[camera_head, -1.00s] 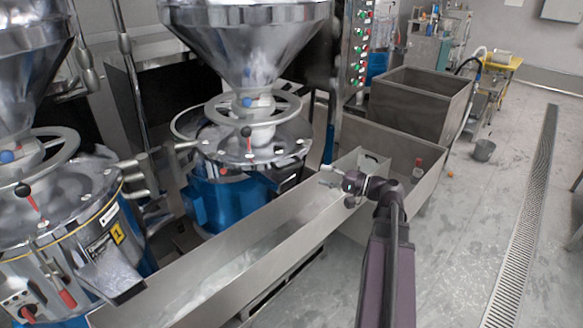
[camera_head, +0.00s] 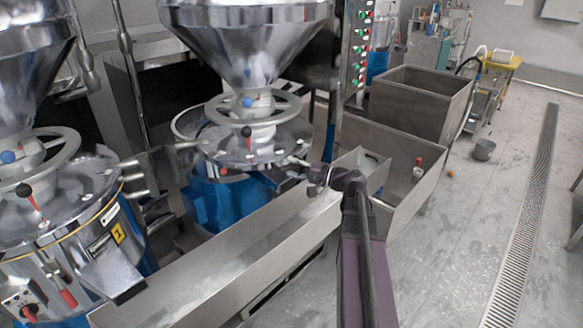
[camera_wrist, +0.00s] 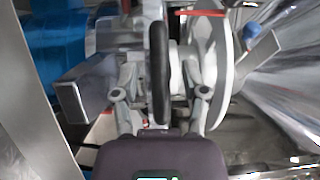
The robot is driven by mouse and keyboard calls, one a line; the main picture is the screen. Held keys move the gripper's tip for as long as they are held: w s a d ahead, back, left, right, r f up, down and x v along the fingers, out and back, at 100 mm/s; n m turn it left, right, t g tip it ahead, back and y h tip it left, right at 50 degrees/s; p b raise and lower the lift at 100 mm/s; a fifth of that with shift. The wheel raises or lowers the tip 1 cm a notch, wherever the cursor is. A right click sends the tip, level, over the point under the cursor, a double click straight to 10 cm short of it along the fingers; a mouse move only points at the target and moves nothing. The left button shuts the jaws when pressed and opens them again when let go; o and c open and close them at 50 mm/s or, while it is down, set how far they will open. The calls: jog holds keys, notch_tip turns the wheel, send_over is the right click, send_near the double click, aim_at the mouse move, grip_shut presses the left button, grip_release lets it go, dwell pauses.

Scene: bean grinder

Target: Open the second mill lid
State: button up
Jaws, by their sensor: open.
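The second mill (camera_head: 235,152) stands in the middle of the head view, with a blue base, a round metal top and a handwheel (camera_head: 262,108) under a steel hopper. Which part is its lid is not clear. My gripper (camera_head: 308,168) is at the right side of this mill, near its front spout, above the trough. In the wrist view my gripper (camera_wrist: 162,95) has its fingers apart. A dark upright bar (camera_wrist: 159,70) shows between them in line of sight. I cannot tell if they touch it. The pale round handwheel (camera_wrist: 215,70) is just right of the bar.
A long steel trough (camera_head: 270,240) runs in front of the mills. The first mill (camera_head: 75,215), marked 1, is at left. Steel bins (camera_head: 418,105) stand behind at right, with a red-capped bottle (camera_head: 418,168) in one. The floor at right is mostly clear.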

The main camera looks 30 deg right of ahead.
jog(key=shift+w+a, duration=0.1)
grip_shut()
jog(key=shift+a, duration=0.25)
dwell(0.3)
